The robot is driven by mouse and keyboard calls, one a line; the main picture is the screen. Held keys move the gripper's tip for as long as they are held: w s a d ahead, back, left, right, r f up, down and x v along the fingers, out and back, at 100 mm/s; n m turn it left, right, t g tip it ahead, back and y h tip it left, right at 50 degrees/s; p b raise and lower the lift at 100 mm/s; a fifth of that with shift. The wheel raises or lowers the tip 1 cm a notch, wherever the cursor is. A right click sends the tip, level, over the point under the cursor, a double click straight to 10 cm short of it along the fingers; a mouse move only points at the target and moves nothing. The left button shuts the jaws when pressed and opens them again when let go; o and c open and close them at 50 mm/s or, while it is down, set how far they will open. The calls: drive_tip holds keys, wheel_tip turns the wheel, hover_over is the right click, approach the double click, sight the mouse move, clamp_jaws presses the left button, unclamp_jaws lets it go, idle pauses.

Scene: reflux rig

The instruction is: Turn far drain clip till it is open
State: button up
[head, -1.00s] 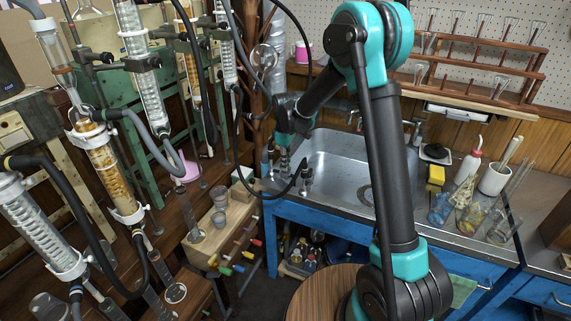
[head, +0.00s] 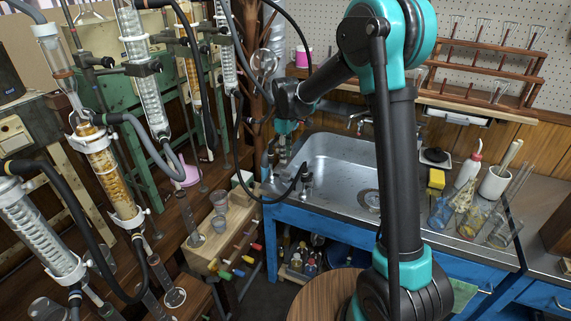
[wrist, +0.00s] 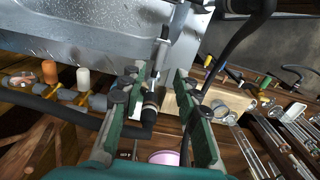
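In the wrist view my gripper (wrist: 162,72) has its two green fingers apart. Between them stands a dark drain fitting (wrist: 152,100) with a pale metal band, which I take to be at the far drain clip. A slim grey and black piece rises from it past the fingertips. I cannot tell whether either finger touches it, or how far the clip is turned. In the head view my gripper (head: 284,150) points down at the sink's left edge, and the clip is hidden there. A second hose fitting (head: 305,176) stands just right of it.
The metal sink (head: 335,165) lies right of my gripper. Black hoses (head: 240,150) loop close to it on the left. Glass condensers (head: 115,170) stand at the left. A wooden block with coloured taps (head: 235,250) is below. Glassware (head: 440,210) stands on the right counter.

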wheel_tip(320, 180, up, 5)
drive_tip(key=shift+r, duration=0.2)
idle(0.3)
drive_tip(key=s+d+f+m+t, duration=0.1)
drive_tip(key=s+d+m, duration=0.3)
drive_tip(key=s+d, duration=0.3)
drive_tip(key=s+d+f+m+t, duration=0.1)
drive_tip(key=s+d+m, duration=0.3)
drive_tip(key=d, duration=0.6)
drive_tip(key=s+d+f+m+t, duration=0.1)
drive_tip(key=s+d+f+m, duration=0.2)
drive_tip(key=s, duration=0.5)
drive_tip(key=s+d+f+m+t, duration=0.1)
drive_tip(key=s+d+f+m, duration=0.2)
drive_tip(key=s+d, duration=0.3)
drive_tip(key=s+f, duration=0.1)
drive_tip(key=s, duration=0.1)
drive_tip(key=shift+s+m, duration=0.3)
